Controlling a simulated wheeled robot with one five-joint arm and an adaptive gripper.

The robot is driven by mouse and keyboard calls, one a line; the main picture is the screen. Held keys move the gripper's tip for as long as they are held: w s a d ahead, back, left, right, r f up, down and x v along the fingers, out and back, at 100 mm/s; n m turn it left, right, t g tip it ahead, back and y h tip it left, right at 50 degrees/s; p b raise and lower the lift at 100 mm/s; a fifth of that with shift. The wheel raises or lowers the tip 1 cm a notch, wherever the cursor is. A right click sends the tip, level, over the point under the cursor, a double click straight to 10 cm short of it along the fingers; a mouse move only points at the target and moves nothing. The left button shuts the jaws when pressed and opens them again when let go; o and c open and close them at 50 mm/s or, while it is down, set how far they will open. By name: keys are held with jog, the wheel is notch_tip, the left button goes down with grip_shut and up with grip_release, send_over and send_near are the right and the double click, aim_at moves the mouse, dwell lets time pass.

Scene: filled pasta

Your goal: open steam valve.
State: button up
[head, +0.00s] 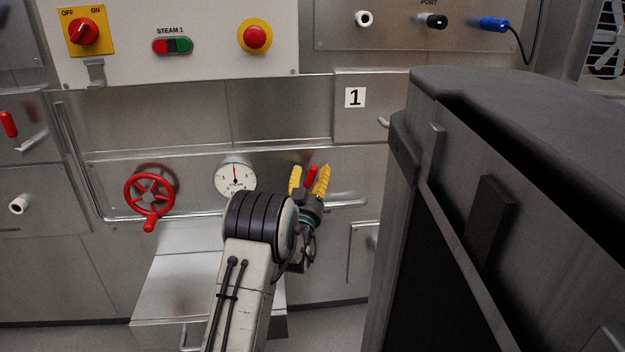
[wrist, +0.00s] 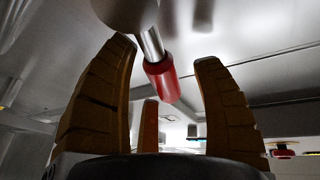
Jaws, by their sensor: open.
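A lever with a red grip (head: 312,170) sticks out from the metal panel right of the gauge. My gripper (head: 309,176) is open, with its yellow fingers on either side of the red grip. In the wrist view the red grip (wrist: 163,82) on its silver shaft hangs between the open fingers (wrist: 167,55); no finger is clearly closed on it. A red handwheel (head: 149,195) with a knob at its lower rim is on the same panel, far left of my gripper. A round white dial gauge (head: 235,178) sits between the wheel and the lever. Which of these is the steam valve is not labelled.
Above is a panel with an OFF/ON rotary switch (head: 84,31), a STEAM 1 red-green button (head: 172,46) and a red stop button (head: 254,36). A pipe rail (head: 345,202) runs below the lever. A large dark-topped cabinet (head: 520,110) blocks the right side.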

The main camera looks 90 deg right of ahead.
jog(key=shift+a, duration=0.1)
jog(key=v, duration=1.2)
dwell(0.7)
